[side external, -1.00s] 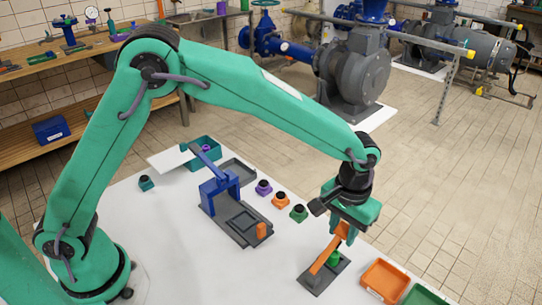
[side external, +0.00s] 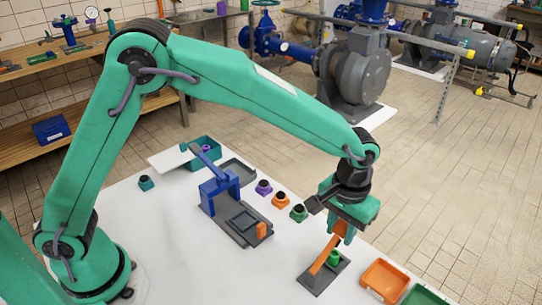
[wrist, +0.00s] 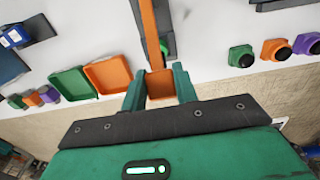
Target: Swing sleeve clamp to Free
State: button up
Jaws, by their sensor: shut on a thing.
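The sleeve clamp has an orange lever (side external: 323,259) on a dark base plate (side external: 318,281) near the front edge of the white table. A green part (side external: 333,257) sits on the plate beside the lever. My gripper (side external: 342,232) is above the far end of the plate, shut on the lever's end. In the wrist view, my gripper's green fingers (wrist: 160,88) stand on either side of the orange lever end (wrist: 160,82), and the long orange bar (wrist: 149,30) runs away from them over the base. No Free marking can be made out.
An orange tray (side external: 385,281) and a green tray (side external: 424,296) lie right of the clamp. A blue clamp fixture (side external: 220,187) stands to the left. Small purple (side external: 264,188), orange (side external: 281,200) and green (side external: 299,213) parts lie between. Bare table lies left of the clamp.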

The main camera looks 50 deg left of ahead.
jog(key=shift+s+r, duration=0.5)
jog(key=shift+s, duration=0.25)
jog(key=shift+s+r, duration=0.5)
jog(key=shift+s, duration=0.25)
dwell(0.7)
jog(key=o, duration=1.5)
jog(key=shift+r, duration=0.1)
jog(key=shift+r, duration=3.4)
